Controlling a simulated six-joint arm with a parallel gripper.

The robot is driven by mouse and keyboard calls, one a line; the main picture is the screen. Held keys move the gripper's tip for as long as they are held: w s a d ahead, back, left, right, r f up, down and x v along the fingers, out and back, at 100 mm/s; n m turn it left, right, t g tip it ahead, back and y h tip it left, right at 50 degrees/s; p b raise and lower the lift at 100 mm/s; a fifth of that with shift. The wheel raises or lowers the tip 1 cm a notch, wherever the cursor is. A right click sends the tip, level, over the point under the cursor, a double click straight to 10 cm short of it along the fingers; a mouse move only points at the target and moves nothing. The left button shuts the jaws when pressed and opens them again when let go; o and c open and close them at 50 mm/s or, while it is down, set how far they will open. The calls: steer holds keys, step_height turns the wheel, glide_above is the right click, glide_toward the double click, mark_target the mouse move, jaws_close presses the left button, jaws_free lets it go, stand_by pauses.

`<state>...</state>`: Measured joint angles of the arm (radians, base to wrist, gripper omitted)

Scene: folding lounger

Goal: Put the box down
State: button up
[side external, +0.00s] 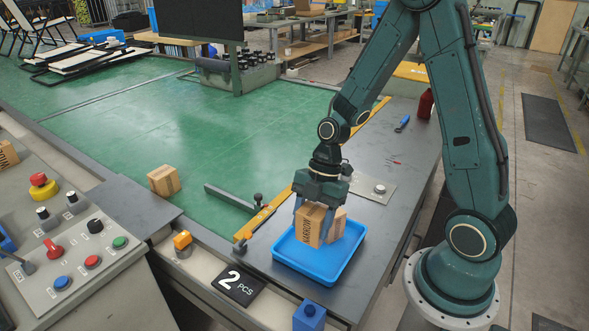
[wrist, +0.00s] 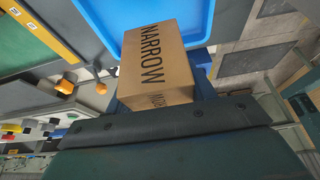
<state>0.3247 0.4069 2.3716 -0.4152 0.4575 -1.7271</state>
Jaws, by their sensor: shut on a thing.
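My gripper (side external: 321,200) points down over the blue tray (side external: 308,279) in the side view. It is shut on a cardboard box (side external: 310,226) marked NARROW. The box is upright and within the tray's outline; I cannot tell whether its bottom touches the tray floor. Another cardboard surface (side external: 338,224) shows just behind and to the right of it, partly hidden. In the wrist view the held box (wrist: 158,62) fills the middle, with the blue tray (wrist: 105,18) beyond it. The fingers are mostly hidden there.
Another cardboard box (side external: 163,180) sits on the green surface (side external: 230,125) at left. A yellow rail (side external: 262,218) runs beside the tray. A black "2 PCS" sign (side external: 238,285) and a blue block (side external: 309,316) stand near the front. A button panel (side external: 75,255) is at lower left.

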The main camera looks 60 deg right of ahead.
mark_target(320, 206)
steer(key=shift+f, duration=1.4)
steer(key=shift+f, duration=0.1)
steer(key=shift+f, duration=1.8)
steer(key=shift+f, duration=0.1)
steer(key=o, duration=1.1)
steer(key=shift+v, duration=6.1)
